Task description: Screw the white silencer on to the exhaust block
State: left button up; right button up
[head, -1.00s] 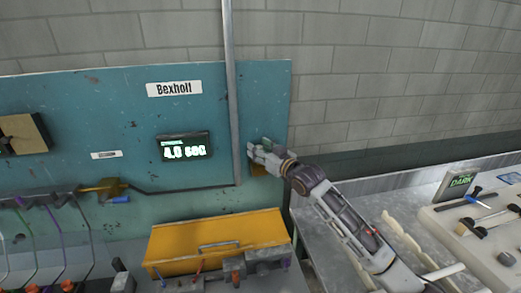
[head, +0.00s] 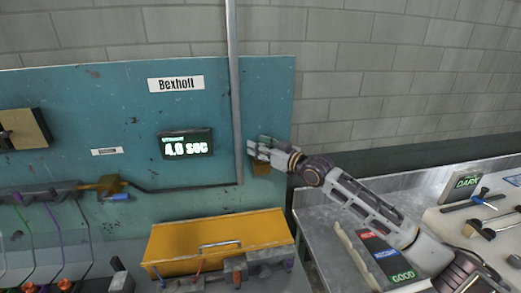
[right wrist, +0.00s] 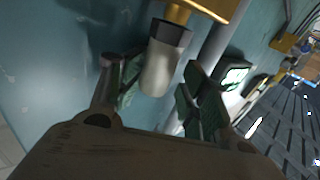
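The white silencer (right wrist: 160,68) has a dark collar and shows in the right wrist view between the fingers of my right gripper (right wrist: 158,84). Its collar end meets the brass-coloured exhaust block (right wrist: 208,8), or lies right in front of it; how far it is threaded I cannot see. The fingers stand on either side of the silencer, with a visible gap at the right finger. My left gripper is not in view.
A vertical grey pipe (head: 232,90) runs just left of the gripper. A display (head: 186,144) reads 4.0 sec. A yellow box (head: 190,238) stands below. A grey bench (head: 315,215) with tools and labelled signs lies at the right.

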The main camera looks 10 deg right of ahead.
jog(key=shift+w+d+f+b, duration=0.1)
jog(key=shift+d+f+b, duration=0.05)
jog(key=shift+d+b, duration=0.25)
jog(key=shift+c, duration=0.3)
grip_shut()
jog(key=shift+a, duration=0.1)
jog(key=shift+a+p, duration=0.1)
jog(key=shift+p, duration=0.9)
jog(key=shift+m+t+h+p, duration=0.4)
jog(key=shift+m+h+p, duration=0.25)
jog(key=shift+p, duration=0.25)
jog(key=shift+t+h, duration=0.25)
jog(key=shift+t, duration=0.05)
